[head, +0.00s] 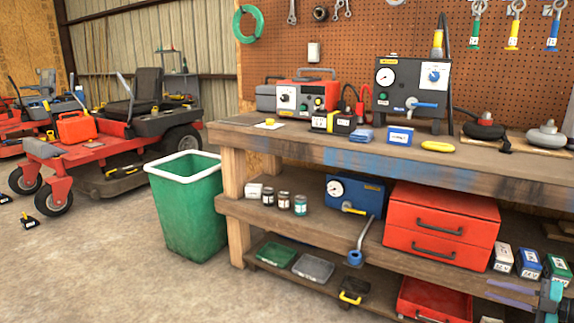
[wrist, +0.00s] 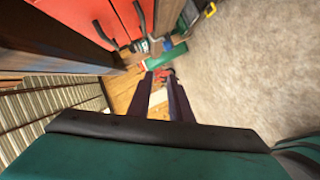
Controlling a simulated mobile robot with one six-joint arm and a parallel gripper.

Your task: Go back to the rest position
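My gripper (head: 492,292) shows at the lower right of the head view, with a teal body and two purple fingers pointing left. It is in front of the lower part of the workbench (head: 400,160), near the red drawer box. In the wrist view the two dark fingers (wrist: 160,74) stand apart, and I see no thing held between them. A wooden surface, a pale patch and a small red thing show past and between the fingers; I cannot tell how far off they are.
Small boxes (head: 528,263) stand on the shelf by my gripper. A red drawer box (head: 442,222) and a green bin (head: 187,210) are farther left. A red mower (head: 90,160) stands at the back left. The concrete floor (head: 130,270) is open at the left front.

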